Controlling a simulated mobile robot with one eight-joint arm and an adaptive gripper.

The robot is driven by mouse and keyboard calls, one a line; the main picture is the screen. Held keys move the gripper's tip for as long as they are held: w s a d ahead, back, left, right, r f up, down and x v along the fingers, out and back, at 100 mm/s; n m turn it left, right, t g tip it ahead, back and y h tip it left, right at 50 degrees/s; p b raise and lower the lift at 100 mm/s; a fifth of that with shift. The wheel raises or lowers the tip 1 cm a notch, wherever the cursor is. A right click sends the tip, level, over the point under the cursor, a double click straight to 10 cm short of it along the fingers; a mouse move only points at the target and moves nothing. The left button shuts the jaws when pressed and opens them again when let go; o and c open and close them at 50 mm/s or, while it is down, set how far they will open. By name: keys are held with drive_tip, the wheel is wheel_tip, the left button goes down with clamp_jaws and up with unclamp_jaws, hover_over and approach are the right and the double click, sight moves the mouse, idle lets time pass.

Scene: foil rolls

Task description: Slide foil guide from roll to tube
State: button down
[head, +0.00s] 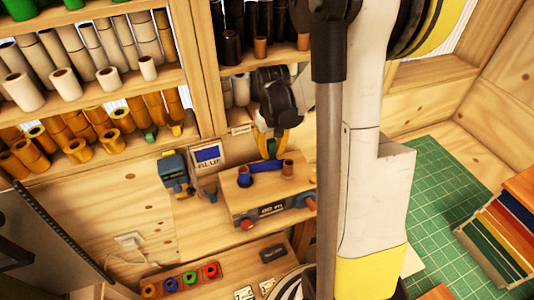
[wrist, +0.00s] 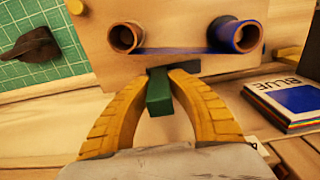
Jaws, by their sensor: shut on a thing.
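My gripper (head: 271,143) reaches down at the back edge of a wooden box (head: 262,195). In the wrist view its yellow fingers (wrist: 160,98) are shut on a small green block (wrist: 159,100), likely the foil guide's handle. The block's dark upper end meets the box edge, near the foil; I cannot tell whether it touches the foil. The blue roll (head: 244,177) stands upright on the box at left in the head view, and a brown tube (head: 288,168) stands at right. Blue foil (head: 267,165) spans between them. The wrist view shows the roll (wrist: 240,36) and tube (wrist: 125,37) reversed.
Shelves of rolls (head: 95,75) rise behind. A tray of coloured rolls (head: 180,280) lies in front; a green mat (head: 440,215) lies right.

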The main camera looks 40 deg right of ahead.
drive_tip(key=c, duration=1.2)
unclamp_jaws()
drive_tip(key=shift+s+d, duration=0.1)
drive_tip(key=shift+d, duration=0.2)
drive_tip(key=shift+a, duration=0.1)
drive_tip(key=shift+r, duration=0.15)
wheel_tip(320, 180, up, 12)
drive_tip(key=shift+f, duration=0.15)
